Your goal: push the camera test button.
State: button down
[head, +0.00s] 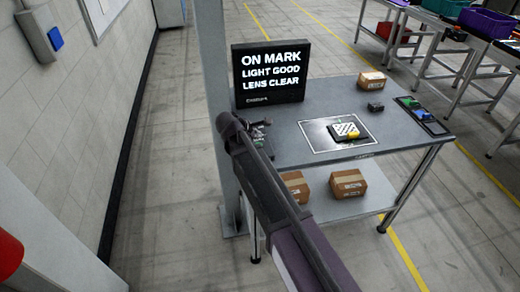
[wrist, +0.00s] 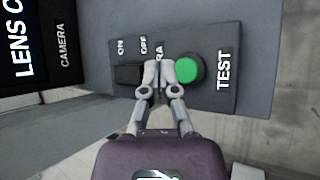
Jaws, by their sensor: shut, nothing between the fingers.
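The round green button (wrist: 187,70) sits on a dark grey control box (wrist: 218,100) beside the label "TEST" in the wrist view. My gripper (wrist: 158,74) is shut and empty. Its fingertips show just left of the green button, between it and a black switch (wrist: 128,75) marked "ON" and "OFF". They partly cover the box's lettering. I cannot tell whether they touch the box or the button's edge. In the head view my gripper (head: 262,124) is over the table's left end, and my arm hides most of the box.
A black screen (head: 270,72) reading "ON MARK, LIGHT GOOD, LENS CLEAR" stands behind the box. The grey table (head: 300,108) also bears a checkered item (head: 345,130) on a marked plate, a small carton (head: 371,81) and a dark tray (head: 423,117). A grey post (head: 212,60) rises at left.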

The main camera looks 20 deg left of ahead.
jog(key=shift+f+b, duration=0.6)
jog(key=shift+f, duration=0.3)
jog(key=shift+f, duration=0.15)
dwell(0.9)
jog(key=shift+s+f+b, duration=0.1)
jog(key=shift+f+b, duration=0.2)
jog(key=shift+b, duration=0.15)
jog(key=shift+f+b, duration=0.5)
dwell(0.9)
jog(key=shift+r, duration=0.15)
dwell(0.3)
jog(key=shift+r+p, duration=0.85)
jog(key=shift+p, duration=0.1)
notch_tip(320, 180, up, 5)
jog(key=p, duration=0.5)
